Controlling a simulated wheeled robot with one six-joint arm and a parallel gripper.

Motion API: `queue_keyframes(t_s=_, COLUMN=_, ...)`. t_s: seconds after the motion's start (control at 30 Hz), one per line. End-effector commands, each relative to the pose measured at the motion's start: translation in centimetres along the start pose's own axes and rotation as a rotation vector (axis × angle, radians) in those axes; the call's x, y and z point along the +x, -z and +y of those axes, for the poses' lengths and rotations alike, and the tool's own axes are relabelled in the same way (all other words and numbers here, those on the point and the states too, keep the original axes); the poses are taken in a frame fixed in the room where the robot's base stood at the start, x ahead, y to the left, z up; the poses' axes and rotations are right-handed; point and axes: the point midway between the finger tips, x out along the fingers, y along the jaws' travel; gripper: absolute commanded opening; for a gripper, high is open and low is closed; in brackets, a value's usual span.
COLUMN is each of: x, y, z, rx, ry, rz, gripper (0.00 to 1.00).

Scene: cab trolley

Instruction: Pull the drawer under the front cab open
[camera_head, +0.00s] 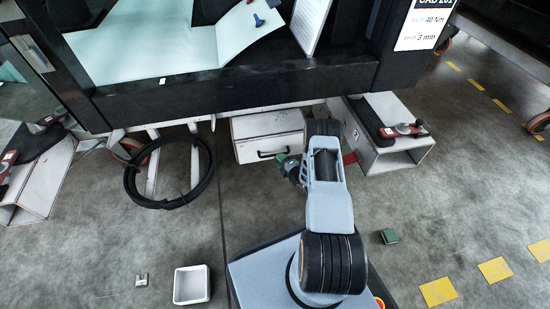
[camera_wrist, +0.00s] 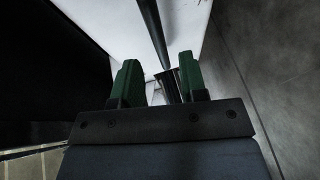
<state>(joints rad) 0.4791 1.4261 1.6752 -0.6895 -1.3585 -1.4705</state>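The white drawer (camera_head: 250,151) sits under the front cab (camera_head: 240,86) and looks shut, with a black bar handle (camera_head: 270,155) on its front. My gripper (camera_head: 287,161) is at the right end of this handle, partly hidden by my arm. In the wrist view my gripper (camera_wrist: 160,82) has its two green fingers apart. The dark handle bar (camera_wrist: 153,30) runs down from the top edge, its near end between the fingers. The white drawer front (camera_wrist: 185,22) lies behind it. I cannot tell whether either finger touches the bar.
A white step box (camera_head: 398,160) with a red-handled tool (camera_head: 402,130) stands right of the drawer. A black cable coil (camera_head: 133,190) lies left. A white tray (camera_head: 192,285), a small beige part (camera_head: 141,280) and a green block (camera_head: 389,236) lie on the floor.

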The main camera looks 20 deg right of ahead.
Motion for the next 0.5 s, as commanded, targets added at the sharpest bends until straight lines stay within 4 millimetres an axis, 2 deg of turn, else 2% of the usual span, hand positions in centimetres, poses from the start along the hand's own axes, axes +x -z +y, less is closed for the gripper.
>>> queue_keyframes(t_s=0.03, x=1.0, y=0.0, z=-0.3, rx=-0.003, ry=-0.002, rz=0.001, gripper=0.39)
queue_keyframes(t_s=0.2, x=3.3, y=-0.1, z=-0.3, rx=-0.002, ry=-0.001, rz=-0.001, gripper=0.39)
queue_keyframes(t_s=0.5, x=5.1, y=-0.2, z=-0.1, rx=0.001, ry=0.0, rz=-0.004, gripper=0.39)
